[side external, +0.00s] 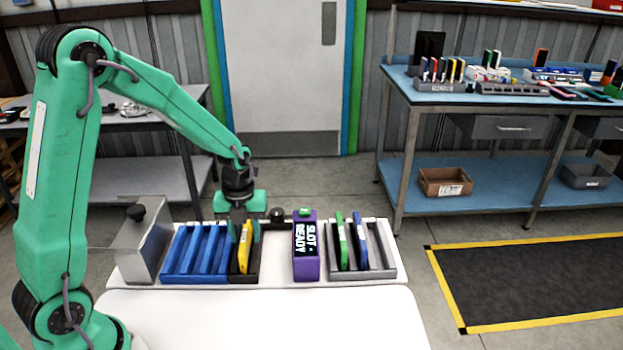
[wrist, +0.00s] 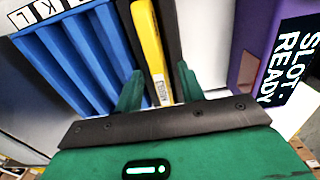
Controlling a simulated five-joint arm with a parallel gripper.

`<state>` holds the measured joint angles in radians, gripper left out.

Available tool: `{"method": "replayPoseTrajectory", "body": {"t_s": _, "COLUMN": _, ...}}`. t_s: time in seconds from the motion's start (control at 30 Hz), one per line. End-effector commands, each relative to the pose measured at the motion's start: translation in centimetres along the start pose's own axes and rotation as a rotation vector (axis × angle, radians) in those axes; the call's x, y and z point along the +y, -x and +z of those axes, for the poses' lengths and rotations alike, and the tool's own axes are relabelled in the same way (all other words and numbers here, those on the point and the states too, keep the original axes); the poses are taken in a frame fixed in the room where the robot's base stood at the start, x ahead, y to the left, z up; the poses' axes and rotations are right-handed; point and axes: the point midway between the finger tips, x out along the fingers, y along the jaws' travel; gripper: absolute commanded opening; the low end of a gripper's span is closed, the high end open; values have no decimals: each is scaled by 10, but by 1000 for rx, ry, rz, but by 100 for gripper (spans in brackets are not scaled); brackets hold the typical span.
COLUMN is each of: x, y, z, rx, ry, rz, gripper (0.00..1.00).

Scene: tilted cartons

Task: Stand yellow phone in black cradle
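The yellow phone (side external: 244,246) stands on edge, slightly tilted, in the black cradle (side external: 254,268), right beside the blue rack. My gripper (side external: 243,226) points down over the cradle, with its fingers on either side of the phone's upper part. In the wrist view my gripper (wrist: 158,88) has its two green fingers spread, and the yellow phone (wrist: 149,45) lies between them with a gap on each side. The black cradle (wrist: 174,35) shows at the phone's right there. The phone's lower end is hidden in the cradle.
The empty-slotted blue rack (side external: 196,252) is to the left, beside a grey box with a black knob (side external: 140,240). A purple "SLOT READY" display (side external: 306,250) stands to the right. Past it, a grey rack (side external: 376,262) holds a green and a blue phone. The front white table is clear.

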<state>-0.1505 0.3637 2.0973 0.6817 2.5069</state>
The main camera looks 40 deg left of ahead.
Motion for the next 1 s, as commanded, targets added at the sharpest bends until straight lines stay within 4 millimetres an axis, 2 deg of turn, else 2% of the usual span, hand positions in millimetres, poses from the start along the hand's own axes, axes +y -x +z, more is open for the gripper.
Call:
{"method": "replayPoseTrajectory", "body": {"t_s": 0.5, "x": -1, "y": 60, "z": 1, "rx": -4, "ry": 0, "rz": -3, "gripper": 39}}
{"method": "replayPoseTrajectory", "body": {"t_s": 0.7, "x": 0, "y": 68, "z": 0, "rx": -2, "ry": 0, "rz": -1, "gripper": 39}}
{"method": "replayPoseTrajectory", "body": {"t_s": 1.0, "x": 0, "y": 68, "z": 0, "rx": -1, "ry": 0, "rz": -1, "gripper": 39}}
